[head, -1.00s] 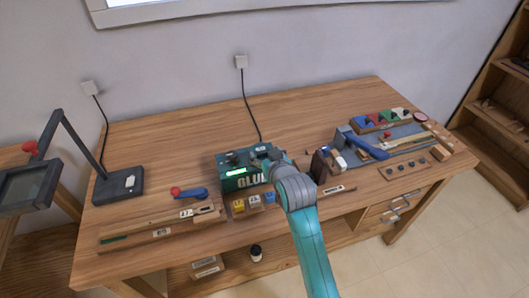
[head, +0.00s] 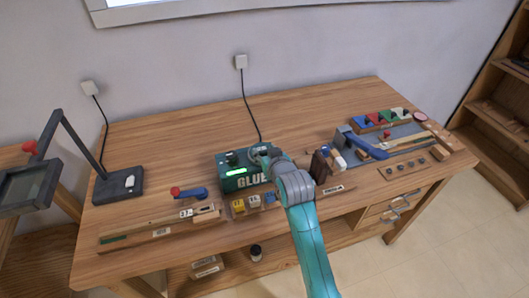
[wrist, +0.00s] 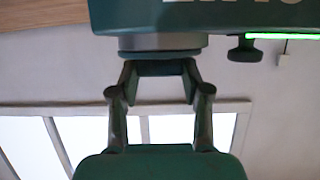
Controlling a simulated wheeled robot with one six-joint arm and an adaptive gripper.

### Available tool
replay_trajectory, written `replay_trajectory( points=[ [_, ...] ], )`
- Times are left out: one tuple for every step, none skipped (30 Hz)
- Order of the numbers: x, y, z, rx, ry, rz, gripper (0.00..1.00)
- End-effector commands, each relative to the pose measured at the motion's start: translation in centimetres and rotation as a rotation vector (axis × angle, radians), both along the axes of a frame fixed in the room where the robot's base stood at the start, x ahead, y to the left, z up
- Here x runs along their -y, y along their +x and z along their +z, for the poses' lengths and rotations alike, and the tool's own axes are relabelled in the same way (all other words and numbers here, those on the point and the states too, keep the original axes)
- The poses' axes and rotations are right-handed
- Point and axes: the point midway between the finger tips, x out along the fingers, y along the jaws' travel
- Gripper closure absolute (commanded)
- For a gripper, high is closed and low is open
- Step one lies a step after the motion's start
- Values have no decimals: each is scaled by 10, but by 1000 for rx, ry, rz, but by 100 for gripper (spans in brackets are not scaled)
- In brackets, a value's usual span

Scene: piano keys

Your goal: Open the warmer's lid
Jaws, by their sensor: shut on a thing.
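The glue warmer (head: 236,184) is a teal box with a lit green strip and the word GLUE on its front, standing on the workbench. In the wrist view the warmer (wrist: 205,18) hangs inverted at the top, with a grey round pot part and a dark rim, seemingly the lid (wrist: 165,53), projecting from it. My gripper (wrist: 165,70) has its fingertips at that rim, shut on what seems to be the lid's handle; the grip itself is mostly hidden. In the head view my gripper (head: 268,156) is over the warmer's top right, where my arm hides part of it.
A dark knob (head: 232,159) sits on the warmer's top left. Small yellow and blue blocks (head: 254,201) stand in front. A brown block and bottle (head: 320,165) stand close to the right of my arm. Bare bench lies behind the warmer.

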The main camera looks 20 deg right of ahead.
Motion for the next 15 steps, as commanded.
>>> replay_trajectory(
  points=[
    [7,0,0,-1,0,-2,100],
    [12,0,0,-1,1,-4,100],
    [20,0,0,-1,0,-5,100],
    [26,0,0,-1,1,-6,100],
    [32,0,0,-1,1,-6,100],
    [40,0,0,-1,1,-6,100],
    [45,0,0,-1,1,-6,100],
    [50,0,0,-1,1,-6,100],
    [56,0,0,-1,1,-5,100],
    [61,0,0,-1,1,-5,100],
    [64,0,0,-1,0,-3,100],
    [67,0,0,-1,0,-3,100],
    [69,0,0,-1,1,-3,100],
    [71,0,0,-1,1,-2,100],
    [72,0,0,-1,1,-1,100]
  ],
)
